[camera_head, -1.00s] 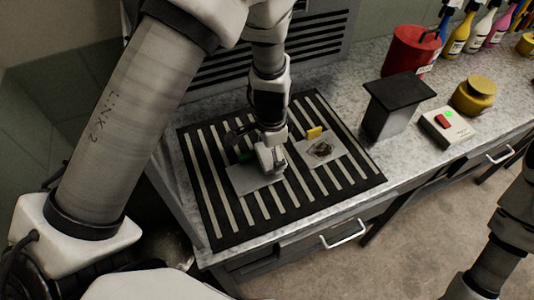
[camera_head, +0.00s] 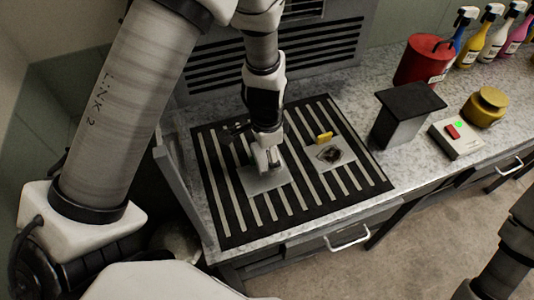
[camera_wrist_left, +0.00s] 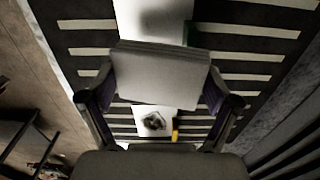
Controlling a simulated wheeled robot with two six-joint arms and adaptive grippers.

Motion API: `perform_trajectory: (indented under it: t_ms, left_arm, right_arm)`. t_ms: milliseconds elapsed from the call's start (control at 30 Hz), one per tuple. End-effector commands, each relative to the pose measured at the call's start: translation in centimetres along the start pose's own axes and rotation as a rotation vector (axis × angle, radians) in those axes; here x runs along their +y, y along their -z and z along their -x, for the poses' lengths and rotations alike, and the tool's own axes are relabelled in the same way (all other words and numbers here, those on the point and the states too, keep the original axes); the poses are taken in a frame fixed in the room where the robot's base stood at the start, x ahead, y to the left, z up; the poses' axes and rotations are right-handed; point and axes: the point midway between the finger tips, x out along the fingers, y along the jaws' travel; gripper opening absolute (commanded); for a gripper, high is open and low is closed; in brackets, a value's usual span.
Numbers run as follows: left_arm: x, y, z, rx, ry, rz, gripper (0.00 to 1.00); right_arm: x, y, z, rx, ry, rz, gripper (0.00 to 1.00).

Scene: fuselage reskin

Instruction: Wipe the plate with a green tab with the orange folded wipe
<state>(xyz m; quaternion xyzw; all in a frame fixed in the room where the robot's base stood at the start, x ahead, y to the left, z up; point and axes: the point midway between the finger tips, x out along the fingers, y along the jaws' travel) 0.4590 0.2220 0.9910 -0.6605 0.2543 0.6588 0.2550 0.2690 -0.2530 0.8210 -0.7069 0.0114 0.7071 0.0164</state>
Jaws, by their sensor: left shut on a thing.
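My left gripper (camera_head: 267,163) is over the left plate (camera_head: 268,183) on the striped mat. In the left wrist view it (camera_wrist_left: 160,100) is shut on a flat, pale grey folded piece (camera_wrist_left: 160,75), which shows no orange here. That plate (camera_wrist_left: 153,18) lies beyond the piece, with a dark patch on it and a green tab (camera_wrist_left: 190,34) at its edge. The gripper hides the tab in the head view. I cannot tell whether the piece touches the plate. A second plate (camera_head: 337,165) has a yellow tab (camera_head: 324,138) and a dark stain. My right gripper is out of view.
The black mat with pale stripes (camera_head: 232,226) lies on a speckled counter (camera_head: 400,172). To the right stand a black-topped block (camera_head: 405,112), a button box (camera_head: 456,140), a yellow pot (camera_head: 484,106), a red can (camera_head: 421,62) and several bottles (camera_head: 486,36).

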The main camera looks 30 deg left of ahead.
Motion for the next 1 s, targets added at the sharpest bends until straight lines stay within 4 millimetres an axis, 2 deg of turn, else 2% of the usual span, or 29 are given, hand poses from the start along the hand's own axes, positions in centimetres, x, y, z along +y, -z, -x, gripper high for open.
perform_trajectory:
  t_ms: [33, 200, 533, 800, 1000]
  left_arm:
    - [0.0, 0.0, 1.2, 0.000, 0.000, 0.000, 0.33]
    - [0.0, 0.0, 3.0, -0.001, 0.000, 0.000, 0.33]
    - [0.0, 0.0, 3.2, -0.001, 0.000, 0.000, 0.33]
    - [0.0, 0.0, 6.0, 0.000, 0.001, 0.000, 0.33]
    - [0.0, 0.0, 6.1, 0.000, 0.000, 0.000, 0.33]
  right_arm:
    - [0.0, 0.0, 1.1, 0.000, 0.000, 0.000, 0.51]
    - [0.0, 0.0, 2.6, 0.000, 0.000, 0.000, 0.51]
    - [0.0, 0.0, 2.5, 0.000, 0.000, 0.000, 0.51]
    - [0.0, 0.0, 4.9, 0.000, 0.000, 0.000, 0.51]
    - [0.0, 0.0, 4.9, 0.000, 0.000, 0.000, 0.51]
